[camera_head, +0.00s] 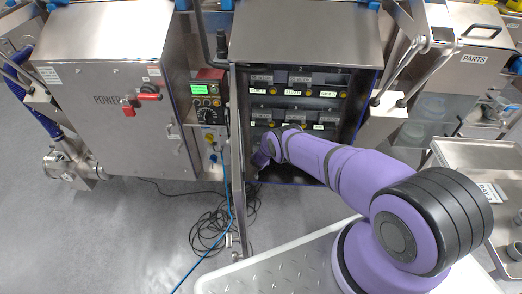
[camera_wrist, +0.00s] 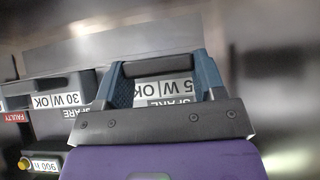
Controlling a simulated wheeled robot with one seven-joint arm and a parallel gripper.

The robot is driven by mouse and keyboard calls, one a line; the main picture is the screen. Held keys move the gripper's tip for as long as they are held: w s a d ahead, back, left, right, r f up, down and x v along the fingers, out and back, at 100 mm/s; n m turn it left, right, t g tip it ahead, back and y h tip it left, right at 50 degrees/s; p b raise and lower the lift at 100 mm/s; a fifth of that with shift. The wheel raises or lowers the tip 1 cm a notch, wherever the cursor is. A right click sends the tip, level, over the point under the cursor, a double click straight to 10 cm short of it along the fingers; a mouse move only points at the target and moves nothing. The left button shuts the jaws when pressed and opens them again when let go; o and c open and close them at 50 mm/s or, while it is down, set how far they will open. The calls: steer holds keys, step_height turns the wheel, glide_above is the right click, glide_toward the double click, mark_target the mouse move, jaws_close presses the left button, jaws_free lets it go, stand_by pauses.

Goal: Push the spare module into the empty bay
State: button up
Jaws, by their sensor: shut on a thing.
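My gripper (camera_wrist: 161,78) reaches into the lower part of the open cabinet (camera_head: 305,35); its hand also shows small in the head view (camera_head: 261,157). In the wrist view, its two blue fingers are shut on a black bar between them. Behind the bar is the spare module (camera_wrist: 168,92), with a white label reading "SPARE" and "5 W OK", partly hidden by the fingers. Left of it is another module (camera_wrist: 62,100) labelled "30 W OK". Two rows of modules (camera_head: 292,90) show in the cabinet. I cannot make out the empty bay clearly.
A red "FAULTY" tag (camera_wrist: 15,117) and a "900 h" label (camera_wrist: 45,165) are at the wrist view's left. A POWER cabinet (camera_head: 115,100) stands left. Cables (camera_head: 222,220) lie on the floor. A metal cart (camera_head: 480,155) stands right.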

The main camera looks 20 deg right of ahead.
steer(key=shift+s+a, duration=0.25)
steer(key=shift+s, duration=0.25)
steer(key=shift+s+a, duration=0.25)
steer(key=shift+s, duration=0.25)
steer(key=shift+s+a, duration=0.1)
steer(key=shift+s, duration=0.1)
steer(key=s+a, duration=0.3)
steer(key=s, duration=0.3)
stand_by(0.4)
steer(key=shift+s+r, duration=0.1)
stand_by(0.9)
